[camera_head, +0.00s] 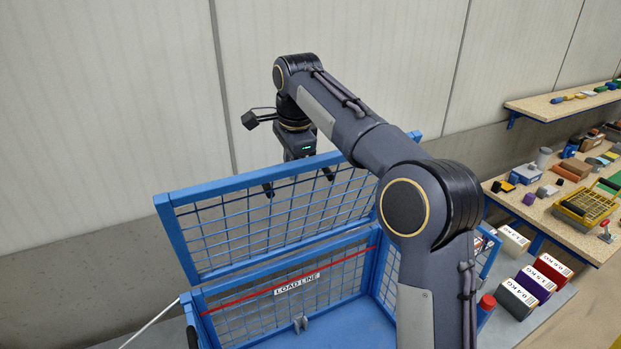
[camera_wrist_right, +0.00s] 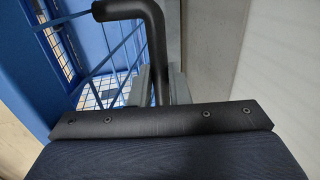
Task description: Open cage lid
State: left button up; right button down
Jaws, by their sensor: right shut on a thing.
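The blue wire-mesh cage (camera_head: 192,318) stands low in the middle of the head view, its inside visible from above. Its blue-framed mesh lid (camera_head: 165,215) is raised steeply above the cage's far wall, leaving the top uncovered. My right gripper (camera_head: 298,165) is at the lid's upper part, on its far side, the arm reaching over from the right. In the right wrist view it (camera_wrist_right: 158,85) is shut on a dark bent handle (camera_wrist_right: 125,9) beside the blue lid frame. The fingertips are partly hidden. My left gripper is not in view.
A red line and a LOAD LINE label (camera_head: 297,284) mark the cage's far wall. Right of the cage are weight blocks (camera_head: 517,298) and a bench with a yellow basket (camera_head: 588,208) and several small items. A plain wall (camera_head: 100,110) stands behind.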

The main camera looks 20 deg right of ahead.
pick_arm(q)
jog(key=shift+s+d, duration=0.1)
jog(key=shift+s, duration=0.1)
pick_arm(e)
jog(key=shift+w+a+f, duration=0.1)
jog(key=shift+w+f, duration=0.05)
jog(key=shift+w, duration=1.05)
jog(key=shift+w+a+f, duration=0.1)
jog(key=shift+w, duration=1.2)
jog(key=shift+f, duration=0.1)
jog(key=c, duration=1.4)
grip_release()
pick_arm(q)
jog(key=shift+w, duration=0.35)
pick_arm(e)
jog(key=shift+o, duration=0.2)
jog(key=shift+w, duration=0.35)
jog(key=shift+s+r, duration=0.2)
